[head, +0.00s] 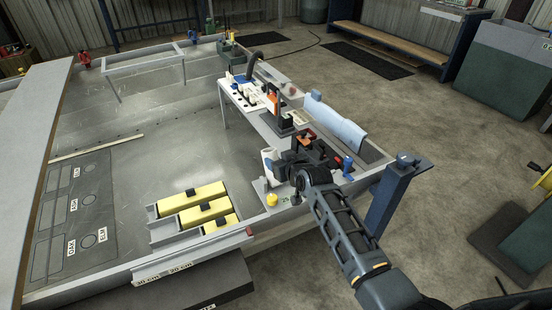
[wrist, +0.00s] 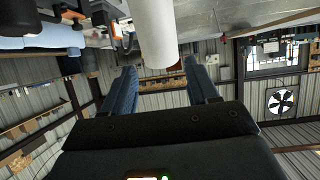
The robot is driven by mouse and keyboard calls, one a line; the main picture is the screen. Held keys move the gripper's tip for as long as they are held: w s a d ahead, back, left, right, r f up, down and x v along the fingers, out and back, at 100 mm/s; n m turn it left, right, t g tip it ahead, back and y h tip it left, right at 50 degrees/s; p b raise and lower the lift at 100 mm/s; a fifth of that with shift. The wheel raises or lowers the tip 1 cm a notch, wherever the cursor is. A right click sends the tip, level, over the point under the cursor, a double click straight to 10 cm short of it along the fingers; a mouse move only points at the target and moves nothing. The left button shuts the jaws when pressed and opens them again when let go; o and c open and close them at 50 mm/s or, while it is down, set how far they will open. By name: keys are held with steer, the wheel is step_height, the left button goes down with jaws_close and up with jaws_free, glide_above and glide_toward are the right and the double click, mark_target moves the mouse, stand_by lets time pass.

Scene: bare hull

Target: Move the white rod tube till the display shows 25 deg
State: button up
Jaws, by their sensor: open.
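The white rod tube (wrist: 153,32) shows in the wrist view, coming down from the top edge with its rounded end between the two fingertips. My gripper (wrist: 160,68) is open, with a gap visible on both sides of the tube. In the head view my gripper (head: 290,163) is at the near right bench corner, beside a white upright piece (head: 268,160) that appears to be the tube. My arm and gripper partly hide this spot. I cannot make out a display reading in either view.
A yellow knob (head: 271,200) and a blue part (head: 347,164) stand close to my gripper. Yellow blocks (head: 203,213) lie in a tray to the left. An orange-and-black device (head: 273,100) stands behind. The metal floor at left is mostly clear.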

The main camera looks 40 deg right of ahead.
steer(key=v, duration=0.4)
steer(key=shift+s+a+r, duration=0.1)
steer(key=shift+s, duration=0.15)
stand_by(0.7)
steer(key=s+a+n+t+y, duration=0.1)
steer(key=s+a, duration=0.8)
steer(key=s, duration=0.3)
steer(key=s+a+n, duration=0.1)
steer(key=s+a, duration=0.7)
steer(key=s, duration=0.3)
steer(key=s+a+r+n+y, duration=0.1)
steer(key=s+a+r, duration=0.2)
steer(key=s+r, duration=0.4)
steer(key=s+a+r+t+y, duration=0.1)
steer(key=s+a+r, duration=0.3)
steer(key=s+r, duration=0.4)
steer(key=s+y, duration=0.1)
steer(key=s, duration=0.2)
steer(key=shift+s+n+t, duration=0.3)
steer(key=shift+s+n, duration=0.05)
steer(key=shift+n, duration=0.05)
steer(key=shift+o, duration=0.4)
steer(key=shift+r, duration=0.1)
